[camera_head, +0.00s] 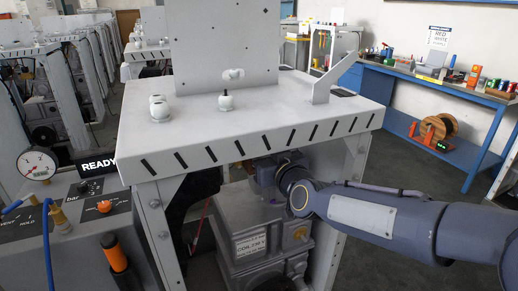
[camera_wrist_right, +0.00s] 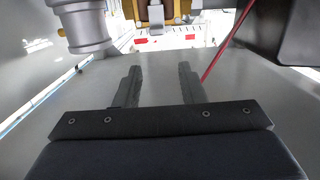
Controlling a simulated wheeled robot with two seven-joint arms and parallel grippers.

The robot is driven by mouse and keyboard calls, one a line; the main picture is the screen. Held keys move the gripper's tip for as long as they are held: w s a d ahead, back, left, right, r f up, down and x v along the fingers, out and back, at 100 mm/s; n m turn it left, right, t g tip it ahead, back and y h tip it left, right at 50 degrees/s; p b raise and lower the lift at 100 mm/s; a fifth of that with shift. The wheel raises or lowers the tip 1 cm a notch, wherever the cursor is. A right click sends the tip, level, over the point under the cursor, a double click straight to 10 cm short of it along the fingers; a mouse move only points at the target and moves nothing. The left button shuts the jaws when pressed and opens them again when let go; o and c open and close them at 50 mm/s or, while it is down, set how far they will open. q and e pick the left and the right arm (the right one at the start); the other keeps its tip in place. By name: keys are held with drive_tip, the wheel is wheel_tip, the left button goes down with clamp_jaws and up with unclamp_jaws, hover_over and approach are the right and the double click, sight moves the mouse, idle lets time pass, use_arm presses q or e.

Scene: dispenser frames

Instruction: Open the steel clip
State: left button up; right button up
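A grey cylindrical part (camera_wrist_right: 87,28) hangs at the upper left, apart from the fingers. My left gripper is not in view.
The white frame top (camera_head: 190,130) lies above my right wrist, with legs at both sides. Grey boxed units (camera_head: 245,222) stand below. In the wrist view a thin red line (camera_wrist_right: 228,45) runs right of the fingers, and a dark block (camera_wrist_right: 285,30) fills the upper right.

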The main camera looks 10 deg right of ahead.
drive_tip(key=v, duration=0.3)
